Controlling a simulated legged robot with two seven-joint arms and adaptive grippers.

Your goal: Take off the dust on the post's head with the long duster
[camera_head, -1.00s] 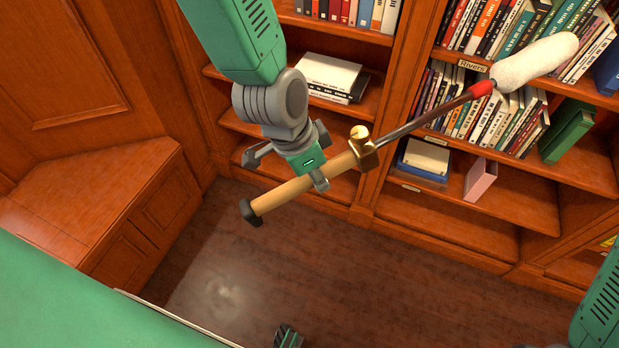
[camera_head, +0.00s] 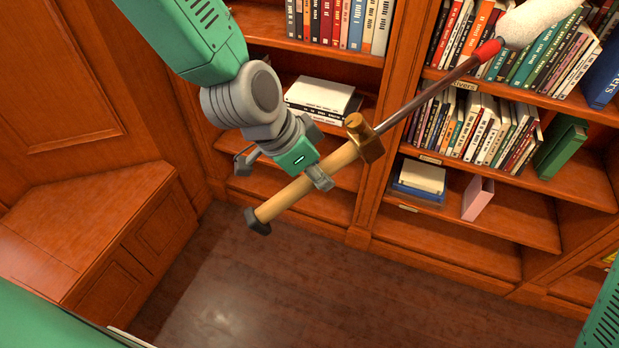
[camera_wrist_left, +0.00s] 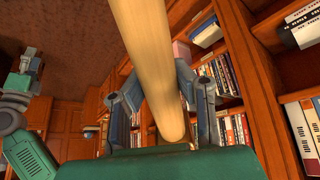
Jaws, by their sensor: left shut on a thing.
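The long duster (camera_head: 310,188) has a tan wooden handle with a dark end cap, a brass collar (camera_head: 364,138), a thin dark rod, a red ferrule and a white fluffy head (camera_head: 538,20). My left gripper (camera_head: 322,172) is shut on the wooden handle. The duster slants up to the right, and its head is in front of the upper bookshelf, partly cut by the frame's top edge. In the left wrist view the handle (camera_wrist_left: 155,60) runs between the two fingers. The post's head is not in view. Part of my right arm shows at the right edge, without its gripper.
Bookshelves (camera_head: 450,232) with several books fill the back and right. A pink box (camera_head: 477,199) and a green book (camera_head: 562,146) stand on the shelves. A wooden cabinet (camera_head: 85,215) stands at the left. The dark wooden floor (camera_head: 300,290) below is clear.

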